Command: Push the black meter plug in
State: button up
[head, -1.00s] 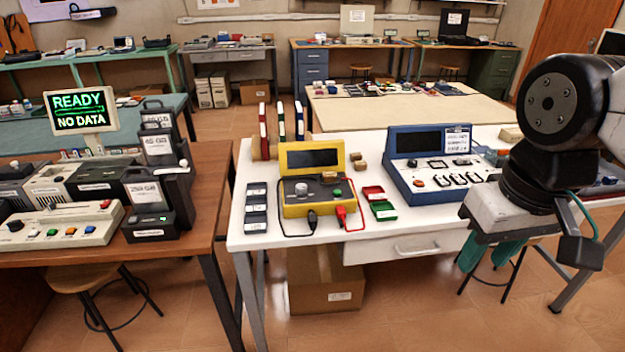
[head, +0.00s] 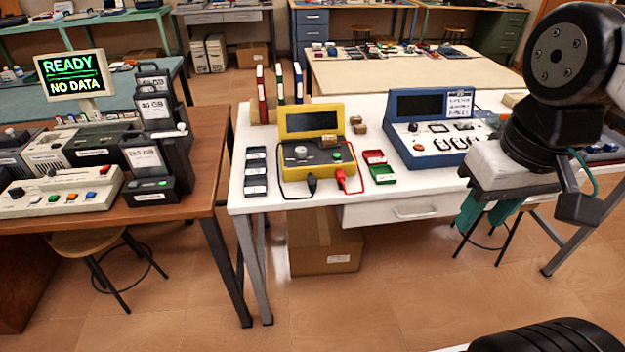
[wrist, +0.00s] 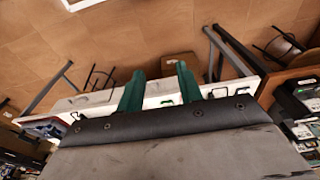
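The yellow meter (head: 342,109) stands on the white table, its dark screen tilted up at the back. The black meter plug (head: 311,184) is at its front edge, on a black lead that loops out at the left. The red plug (head: 341,180) is to its right on a red lead. How far either plug sits in its socket is too small to tell. My gripper (head: 487,212) hangs right of the meter, before the table's front edge, clear of the plugs. Its green fingers are apart and empty in the wrist view (wrist: 160,88).
A blue instrument (head: 408,146) stands right of the meter; red and green trays (head: 381,173) lie between. Labelled dark boxes (head: 255,172) line the left side. A cardboard box (head: 325,245) is under the white table. A brown table (head: 206,190) stands left; floor in front is open.

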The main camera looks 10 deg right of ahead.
jog(key=c, duration=0.5)
jog(key=shift+w+a+f+g, duration=0.1)
jog(key=shift+w+f+g, duration=0.05)
jog(key=shift+f+g, duration=0.2)
grip_shut()
jog(key=w+d+f+n+h, duration=0.45)
jog(key=w+f, duration=0.35)
jog(key=w, duration=0.4)
jog(key=n+t+y, duration=0.5)
jog(key=n+y, duration=0.4)
jog(key=n, duration=0.3)
send_near(312, 183)
notch_tip(312, 183, down, 6)
jog(key=s+a, duration=0.2)
jog(key=s, duration=0.1)
jog(key=shift+w+a+f, duration=0.1)
jog(key=shift+w+f, duration=0.1)
jog(key=shift+w, duration=0.95)
jog(key=shift+w+a+f, duration=0.1)
jog(key=shift+w+f, duration=0.1)
jog(key=shift+w, duration=0.95)
